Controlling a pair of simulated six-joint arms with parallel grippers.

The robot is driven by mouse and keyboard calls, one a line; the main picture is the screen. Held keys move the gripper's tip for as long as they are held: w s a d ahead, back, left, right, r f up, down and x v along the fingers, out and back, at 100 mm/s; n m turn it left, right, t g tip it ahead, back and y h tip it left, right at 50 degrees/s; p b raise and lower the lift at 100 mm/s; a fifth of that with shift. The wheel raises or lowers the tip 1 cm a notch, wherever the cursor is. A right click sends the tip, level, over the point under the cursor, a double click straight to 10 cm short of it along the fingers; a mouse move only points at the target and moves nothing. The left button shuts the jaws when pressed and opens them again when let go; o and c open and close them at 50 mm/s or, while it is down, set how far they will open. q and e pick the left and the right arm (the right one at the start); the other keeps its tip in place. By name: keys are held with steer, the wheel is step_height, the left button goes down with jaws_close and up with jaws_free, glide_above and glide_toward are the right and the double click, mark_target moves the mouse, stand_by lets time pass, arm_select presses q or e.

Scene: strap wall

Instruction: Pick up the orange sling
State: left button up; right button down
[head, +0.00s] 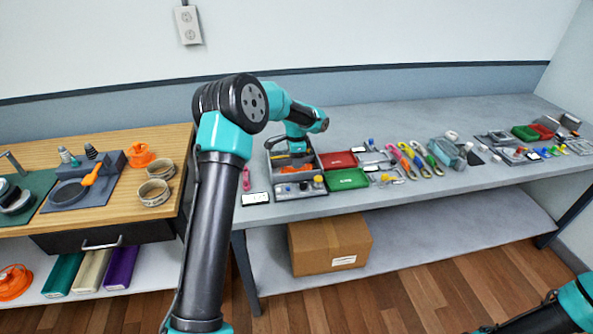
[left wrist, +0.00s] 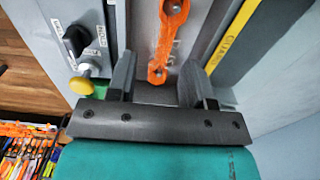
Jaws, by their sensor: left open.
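The orange sling (left wrist: 170,32) shows in the left wrist view as a narrow strap with a rounded end, lying on a grey surface just beyond and between my fingertips. In the head view, orange (head: 297,169) shows inside a grey tray-like fixture, partly hidden by my gripper. My left gripper (left wrist: 157,70) is open, with one finger on each side of the strap's line, and nothing is gripped. In the head view the left gripper (head: 297,150) points down over the fixture. My right arm shows only at the bottom right corner; its gripper is out of view.
Red (head: 338,160) and green (head: 347,180) trays stand right of the fixture. A cardboard box (head: 330,245) is on the lower shelf.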

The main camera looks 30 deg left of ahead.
arm_select(q)
steer(key=f, duration=0.4)
steer(key=shift+w+a+f, duration=0.1)
steer(key=shift+w+a, duration=0.05)
steer(key=shift+a, duration=0.05)
jaws_close()
stand_by(0.5)
